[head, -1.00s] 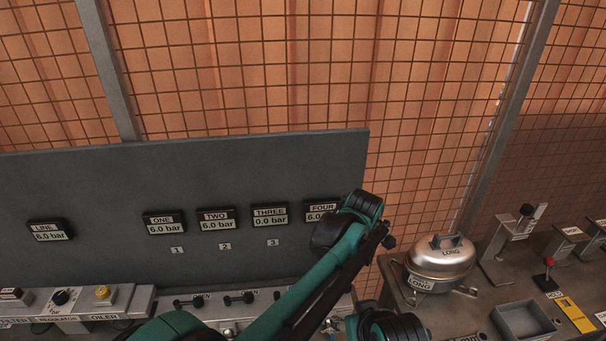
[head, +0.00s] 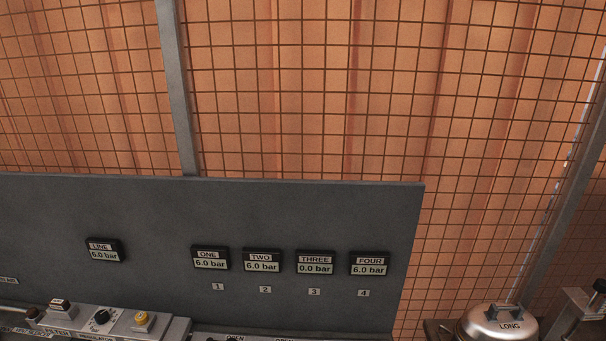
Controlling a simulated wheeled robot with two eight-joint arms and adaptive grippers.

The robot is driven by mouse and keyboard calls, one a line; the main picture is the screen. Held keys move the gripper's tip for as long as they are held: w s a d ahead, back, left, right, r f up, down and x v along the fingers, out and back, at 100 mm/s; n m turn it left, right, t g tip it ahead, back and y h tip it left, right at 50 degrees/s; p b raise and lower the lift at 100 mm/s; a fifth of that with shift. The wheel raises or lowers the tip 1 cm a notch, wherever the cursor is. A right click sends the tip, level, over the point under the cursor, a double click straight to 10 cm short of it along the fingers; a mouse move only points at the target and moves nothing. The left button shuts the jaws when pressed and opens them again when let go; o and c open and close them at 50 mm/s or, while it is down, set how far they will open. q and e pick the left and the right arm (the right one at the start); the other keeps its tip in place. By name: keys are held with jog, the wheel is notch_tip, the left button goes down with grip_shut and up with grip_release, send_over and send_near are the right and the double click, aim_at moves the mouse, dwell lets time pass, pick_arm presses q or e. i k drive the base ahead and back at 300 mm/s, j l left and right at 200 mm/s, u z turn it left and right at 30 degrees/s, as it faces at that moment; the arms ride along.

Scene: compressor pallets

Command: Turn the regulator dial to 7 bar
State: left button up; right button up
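The LINE display (head: 104,250) on the dark panel above reads 6.0 bar. Neither of my grippers is in view.
Displays ONE (head: 210,259), TWO (head: 262,261) and FOUR (head: 369,264) read 6.0 bar; THREE (head: 315,263) reads 0.0 bar. The dark panel (head: 150,220) stands before a wire mesh fence.

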aim_at(102, 316)
jog(key=u, duration=1.5)
